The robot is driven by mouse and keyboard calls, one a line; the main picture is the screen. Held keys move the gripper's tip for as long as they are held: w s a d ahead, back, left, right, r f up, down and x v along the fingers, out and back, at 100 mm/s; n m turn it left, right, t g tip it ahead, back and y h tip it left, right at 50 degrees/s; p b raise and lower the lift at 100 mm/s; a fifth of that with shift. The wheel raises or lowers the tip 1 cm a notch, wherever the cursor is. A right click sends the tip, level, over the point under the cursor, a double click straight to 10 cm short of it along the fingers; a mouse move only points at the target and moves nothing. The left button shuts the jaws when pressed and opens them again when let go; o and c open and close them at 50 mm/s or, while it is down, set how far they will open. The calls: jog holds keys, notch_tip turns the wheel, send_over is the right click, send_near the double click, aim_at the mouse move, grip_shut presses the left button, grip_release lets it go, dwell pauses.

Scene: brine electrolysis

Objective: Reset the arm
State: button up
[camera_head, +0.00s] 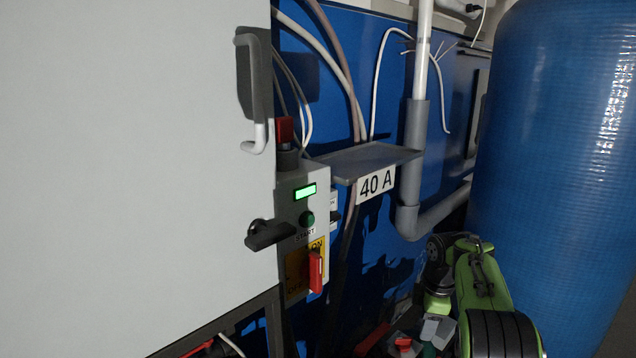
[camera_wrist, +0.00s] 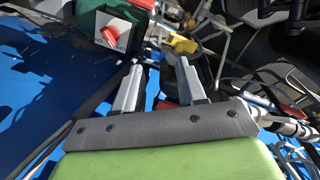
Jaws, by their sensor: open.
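My arm is green and black and shows at the lower right of the head view, folded low in front of a big blue tank. My gripper (camera_wrist: 158,88) shows in the wrist view with its two grey fingers apart and nothing between them. In the head view my gripper (camera_head: 432,330) is at the bottom edge and only partly in view. It is well to the right of and below the control box (camera_head: 312,212), and apart from it.
The control box has a lit green display (camera_head: 305,191), a green START button (camera_head: 308,219) and a red switch handle (camera_head: 316,271). A large grey cabinet (camera_head: 130,170) fills the left. Pipes (camera_head: 414,130), a "40 A" sign (camera_head: 376,184) and the blue tank (camera_head: 560,150) are close by.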

jog(key=s+a+r+m+t+p, duration=0.15)
jog(key=s+a+r+m, duration=0.25)
jog(key=s+r, duration=0.45)
jog(key=s+a+r+m+t+p, duration=0.15)
jog(key=s+a+r+m, duration=0.25)
jog(key=s+r, duration=0.45)
jog(key=s+a+f+m+t+p, duration=0.1)
jog(key=s+m, duration=0.6)
jog(key=s, duration=1.2)
jog(key=shift+a+t+p, duration=0.3)
jog(key=shift+p, duration=0.45)
